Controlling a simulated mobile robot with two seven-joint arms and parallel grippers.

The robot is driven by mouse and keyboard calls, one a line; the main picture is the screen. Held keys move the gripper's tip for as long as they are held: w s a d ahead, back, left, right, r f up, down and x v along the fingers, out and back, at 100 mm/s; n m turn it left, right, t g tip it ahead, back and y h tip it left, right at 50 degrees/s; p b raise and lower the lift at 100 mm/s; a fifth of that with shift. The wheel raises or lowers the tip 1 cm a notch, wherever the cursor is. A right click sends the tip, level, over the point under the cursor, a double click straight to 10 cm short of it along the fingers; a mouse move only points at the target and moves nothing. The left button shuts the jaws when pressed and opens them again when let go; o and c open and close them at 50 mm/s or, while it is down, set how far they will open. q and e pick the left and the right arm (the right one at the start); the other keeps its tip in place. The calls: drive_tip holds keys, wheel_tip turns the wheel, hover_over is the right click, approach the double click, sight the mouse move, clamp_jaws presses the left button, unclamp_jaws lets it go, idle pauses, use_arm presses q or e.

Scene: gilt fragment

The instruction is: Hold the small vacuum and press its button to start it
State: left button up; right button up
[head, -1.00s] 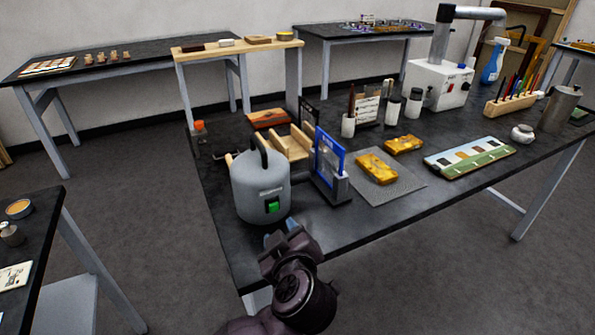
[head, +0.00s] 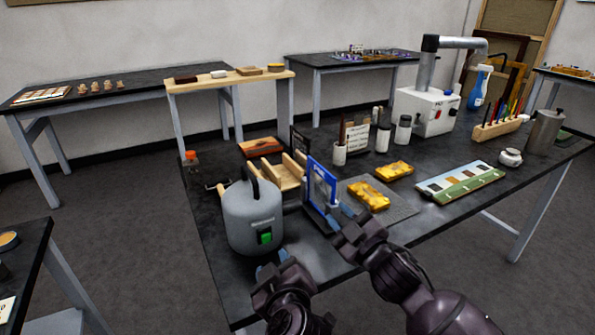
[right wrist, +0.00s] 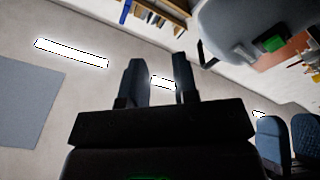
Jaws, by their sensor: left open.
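The small vacuum (head: 253,220) is a grey canister with a black handle (head: 264,180) on top and a green button (head: 265,238) low on its front. It stands upright at the left end of the black table. My left gripper (head: 272,268) is open and empty, just in front of and below the button. My right gripper (head: 342,215) is open and empty, to the right of the vacuum, by the blue-framed stand. In the right wrist view, its parted fingers (right wrist: 155,82) have nothing between them; the vacuum (right wrist: 225,22) and button (right wrist: 273,44) show at the upper right.
The blue-framed stand (head: 320,184) is close to the right of the vacuum. Wooden racks (head: 283,174) are behind it.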

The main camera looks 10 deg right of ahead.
drive_tip(key=w+a+r+n+g+y, duration=0.35)
drive_tip(key=r+n+y, duration=0.25)
drive_tip(key=r+n, duration=0.3)
drive_tip(key=w+a+r+n+g+y, duration=0.25)
drive_tip(key=a+r+n+y, duration=0.25)
drive_tip(key=r+n, duration=0.35)
drive_tip(key=n+g+h, duration=0.3)
drive_tip(key=n+g, duration=0.1)
drive_tip(key=g, duration=0.1)
approach(250, 172)
drive_tip(key=r, duration=0.1)
drive_tip(key=g, duration=0.1)
drive_tip(key=shift+h, duration=0.3)
drive_tip(key=x, duration=1)
drive_tip(key=shift+w+f, duration=0.25)
drive_tip(key=shift+f, duration=0.2)
clamp_jaws()
